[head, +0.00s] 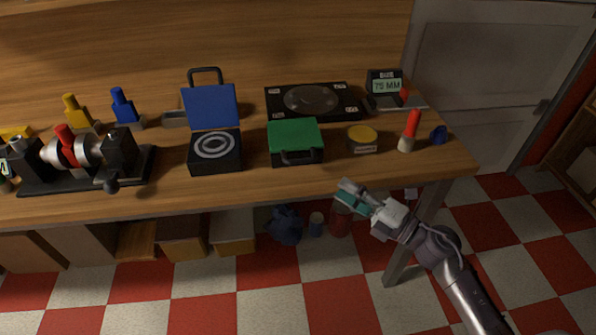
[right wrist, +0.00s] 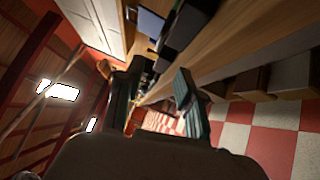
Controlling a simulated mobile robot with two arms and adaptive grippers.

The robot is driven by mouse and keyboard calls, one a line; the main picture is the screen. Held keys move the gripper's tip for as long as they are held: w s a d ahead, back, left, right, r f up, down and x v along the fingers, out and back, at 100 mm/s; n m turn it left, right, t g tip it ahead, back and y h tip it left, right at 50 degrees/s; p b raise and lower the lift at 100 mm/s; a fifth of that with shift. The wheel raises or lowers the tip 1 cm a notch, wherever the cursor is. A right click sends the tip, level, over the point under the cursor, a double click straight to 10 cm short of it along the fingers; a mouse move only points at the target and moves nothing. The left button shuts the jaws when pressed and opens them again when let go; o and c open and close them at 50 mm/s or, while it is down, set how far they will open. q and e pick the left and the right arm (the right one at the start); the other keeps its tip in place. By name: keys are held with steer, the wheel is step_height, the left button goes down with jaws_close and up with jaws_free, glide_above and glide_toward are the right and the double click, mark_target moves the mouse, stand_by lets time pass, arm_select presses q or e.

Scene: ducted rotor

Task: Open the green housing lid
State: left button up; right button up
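The green housing lid (head: 294,133) is shut on top of a small black housing (head: 296,157) in the middle of the workbench. A dark handle (head: 298,158) shows at the housing's front. My right gripper (head: 348,193) is in front of the bench edge, to the right of and nearer than the housing, apart from it. In the right wrist view its two fingers (right wrist: 157,88) stand apart with nothing held between them. My left gripper is not in view.
Left of the green housing stands a black box (head: 216,158) with its blue lid (head: 210,107) raised. Right of it are a yellow-topped tin (head: 362,138) and a red-handled tool (head: 411,130). A black plate with a disc (head: 311,100) lies behind. Floor before the bench is clear.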

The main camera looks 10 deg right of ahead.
mark_target(298, 161)
steer(key=p+x, duration=0.2)
steer(key=x, duration=1.1)
steer(key=shift+w+a+r, duration=0.1)
steer(key=shift+w+a, duration=0.1)
steer(key=shift+w, duration=0.1)
jaws_close()
